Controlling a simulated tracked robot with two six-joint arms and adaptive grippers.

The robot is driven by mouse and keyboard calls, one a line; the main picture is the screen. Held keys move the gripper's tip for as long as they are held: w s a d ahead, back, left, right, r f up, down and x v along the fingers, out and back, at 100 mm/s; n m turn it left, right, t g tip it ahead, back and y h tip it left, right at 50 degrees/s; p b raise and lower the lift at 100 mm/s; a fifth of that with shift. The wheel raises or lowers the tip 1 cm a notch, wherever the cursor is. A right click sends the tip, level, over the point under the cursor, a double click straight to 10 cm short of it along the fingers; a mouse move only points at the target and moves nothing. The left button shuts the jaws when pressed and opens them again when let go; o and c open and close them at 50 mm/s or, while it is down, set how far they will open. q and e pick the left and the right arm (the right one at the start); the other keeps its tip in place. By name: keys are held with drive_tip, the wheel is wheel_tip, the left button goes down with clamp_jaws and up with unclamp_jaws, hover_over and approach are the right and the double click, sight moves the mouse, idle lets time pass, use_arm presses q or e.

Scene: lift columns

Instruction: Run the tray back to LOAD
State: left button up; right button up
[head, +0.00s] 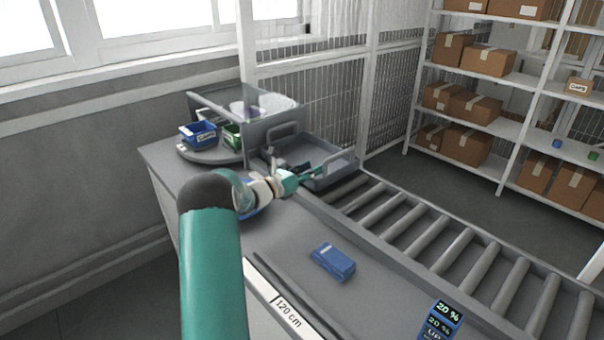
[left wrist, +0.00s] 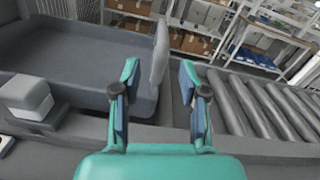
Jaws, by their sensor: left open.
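The grey tray (head: 325,153) sits at the far end of the roller conveyor (head: 415,235). In the left wrist view the tray (left wrist: 85,50) fills the upper left, and the part of its inside that shows is empty. A raised grey plate (left wrist: 160,52) stands at its right end. My left gripper (head: 312,172) is at the near side of the tray in the head view. In the left wrist view its open fingers (left wrist: 160,88) point toward that plate, with nothing held between them. Whether they touch it I cannot tell. No LOAD marking is readable. My right gripper is not in view.
A blue box (head: 332,262) lies on the counter, with a display panel (head: 440,322) nearer. A blue bin (head: 198,135) and a green bin (head: 232,137) stand on a round plate beside a clear guard. The nearer rollers are clear. Shelves with cartons (head: 467,143) stand behind.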

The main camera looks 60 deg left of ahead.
use_arm(q)
drive_tip(key=v, duration=0.3)
drive_tip(key=shift+r, duration=0.1)
idle(0.4)
